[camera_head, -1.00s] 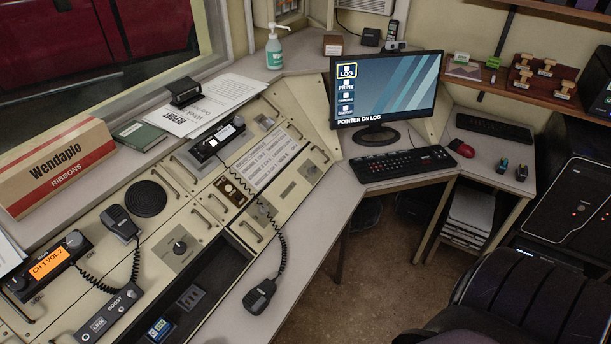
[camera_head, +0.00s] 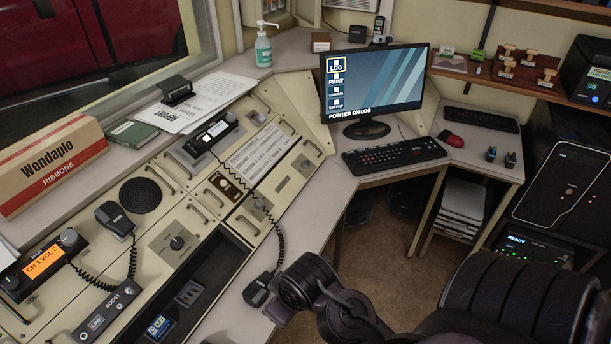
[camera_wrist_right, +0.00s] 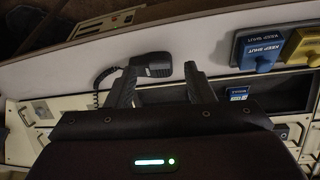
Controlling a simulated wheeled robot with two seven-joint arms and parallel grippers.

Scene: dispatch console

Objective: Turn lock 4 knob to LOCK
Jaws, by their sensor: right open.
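My left gripper is out of view.
A handset (camera_head: 258,290) on a coiled cord lies on the console's front ledge, near my right arm. A second microphone (camera_head: 115,218) lies left of the knob. Blue (camera_wrist_right: 256,48) and yellow (camera_wrist_right: 302,46) KEEP SHUT pieces show in the wrist view.

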